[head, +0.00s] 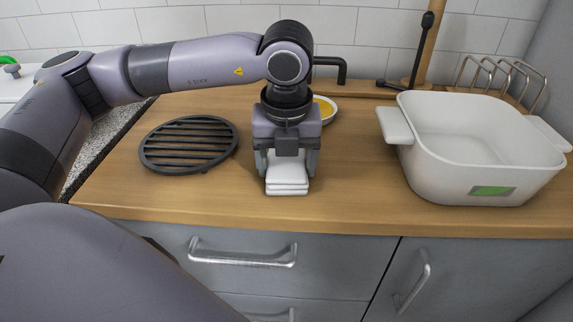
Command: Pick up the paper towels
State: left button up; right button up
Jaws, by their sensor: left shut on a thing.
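The paper towels (287,187) are a small white folded stack near the front edge of the wooden counter, in the middle of the head view. My left gripper (287,170) points down over them, with one finger on each side, and is shut on the stack. The gripper body hides the stack's upper back part. I cannot tell whether the stack touches the counter or is slightly raised. My right gripper is not in view.
A round black slatted trivet (189,144) lies left of the gripper. A large white pot (480,150) stands on the right. A small bowl with yellow contents (325,108) is behind the gripper. A wire rack (505,78) stands at the back right. Grey drawers (330,265) are below.

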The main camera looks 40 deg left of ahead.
pick_arm(q)
jog(key=shift+r, duration=0.15)
notch_tip(320, 180, up, 12)
notch_tip(320, 180, up, 6)
jog(key=r+p, duration=0.1)
jog(key=p, duration=0.2)
send_over(287, 164)
jog(key=shift+a+r, duration=0.1)
jog(key=shift+r, duration=0.3)
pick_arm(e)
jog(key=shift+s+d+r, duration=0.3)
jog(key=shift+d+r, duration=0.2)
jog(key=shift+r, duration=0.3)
